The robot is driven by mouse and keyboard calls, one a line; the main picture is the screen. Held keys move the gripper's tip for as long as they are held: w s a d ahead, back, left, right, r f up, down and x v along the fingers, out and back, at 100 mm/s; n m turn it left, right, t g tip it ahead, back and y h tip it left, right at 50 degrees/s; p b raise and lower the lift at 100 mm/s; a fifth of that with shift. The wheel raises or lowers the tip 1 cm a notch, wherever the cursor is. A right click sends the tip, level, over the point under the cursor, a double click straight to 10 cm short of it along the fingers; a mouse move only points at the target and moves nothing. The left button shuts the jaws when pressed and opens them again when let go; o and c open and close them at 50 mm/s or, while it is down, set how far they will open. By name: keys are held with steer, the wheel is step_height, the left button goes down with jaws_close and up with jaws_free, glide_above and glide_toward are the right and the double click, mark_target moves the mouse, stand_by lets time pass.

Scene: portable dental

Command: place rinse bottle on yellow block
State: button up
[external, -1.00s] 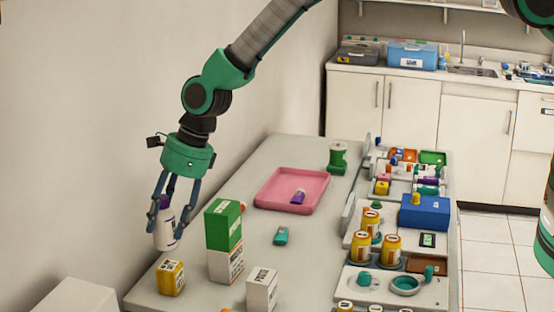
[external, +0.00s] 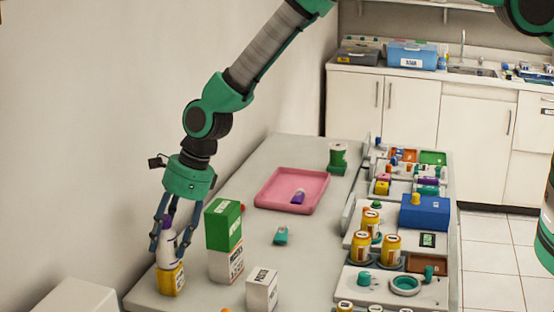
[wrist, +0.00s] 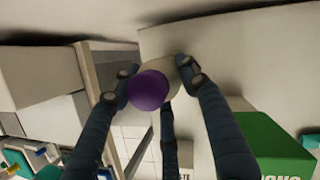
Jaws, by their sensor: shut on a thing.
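The rinse bottle (external: 167,249) is white with a purple cap and stands upright between my fingers. My gripper (external: 165,243) is shut on it. In the wrist view the purple cap (wrist: 149,90) shows between the fingertips of my gripper (wrist: 150,80). The yellow block (external: 171,280), yellow with a white label, is at the near left of the table. The bottle's lower end meets the block's top in the external view; whether it touches or hovers just above, I cannot tell. The block is hidden in the wrist view.
A green-and-white box stack (external: 224,240) stands just right of my gripper; its green box (wrist: 275,140) shows in the wrist view. A white box (external: 262,290) is nearer the front. A pink tray (external: 270,203) lies farther back. The wall is close on the left.

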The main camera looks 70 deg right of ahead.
steer(key=shift+f, duration=0.15)
steer(key=o, duration=1.3)
steer(key=shift+r, duration=0.2)
steer(key=shift+b+v, duration=0.75)
steer(key=shift+v, duration=5.2)
